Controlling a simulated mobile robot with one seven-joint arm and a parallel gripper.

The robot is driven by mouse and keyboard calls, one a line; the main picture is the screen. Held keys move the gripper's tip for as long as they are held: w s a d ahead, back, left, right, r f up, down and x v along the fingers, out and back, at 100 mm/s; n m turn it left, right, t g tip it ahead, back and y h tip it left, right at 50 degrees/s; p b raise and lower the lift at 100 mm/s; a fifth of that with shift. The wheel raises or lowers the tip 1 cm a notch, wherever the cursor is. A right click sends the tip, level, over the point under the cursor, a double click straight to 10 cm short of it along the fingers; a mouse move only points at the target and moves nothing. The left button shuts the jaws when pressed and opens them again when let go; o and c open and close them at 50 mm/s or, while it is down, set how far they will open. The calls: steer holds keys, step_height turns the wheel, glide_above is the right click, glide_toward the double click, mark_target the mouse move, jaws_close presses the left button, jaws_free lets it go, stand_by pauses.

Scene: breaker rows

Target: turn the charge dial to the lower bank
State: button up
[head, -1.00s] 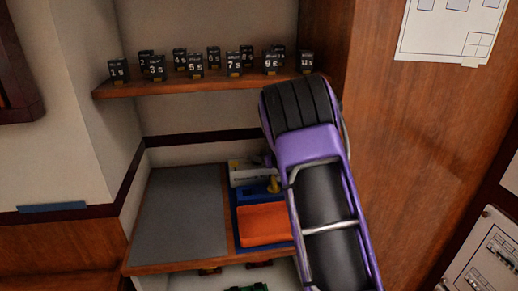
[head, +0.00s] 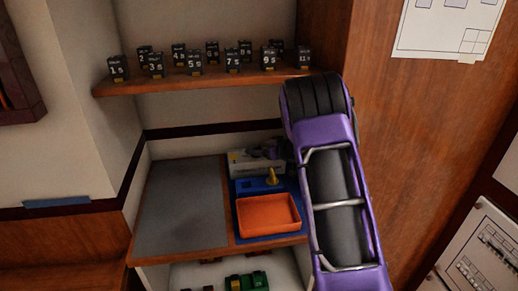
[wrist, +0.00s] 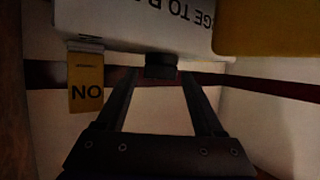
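The charge dial (wrist: 161,66) is a small dark knob under the front of a white box (wrist: 125,22) with upside-down black lettering, "GE TO B" readable in the wrist view. My gripper (wrist: 161,77) points at the dial, its two dark fingers spread with a gap between them and the dial in that gap at the tips. I cannot tell whether a finger touches the dial. In the head view the pale unit (head: 243,163) stands at the back of the counter, partly hidden by my purple arm; the dial is not discernible there.
A yellow tag (wrist: 86,88) hangs left of the dial, and a blurred yellow part (wrist: 270,28) is close at upper right. An orange tray (head: 268,235) and a blue holder (head: 250,187) sit before the unit. The grey mat (head: 180,205) is clear. Several black breakers (head: 194,63) line the shelf.

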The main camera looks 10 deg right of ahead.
steer(key=shift+o, duration=0.4)
steer(key=shift+r, duration=0.1)
step_height(320, 180, up, 10)
steer(key=p, duration=0.1)
steer(key=shift+p, duration=0.3)
steer(key=shift+c, duration=0.3)
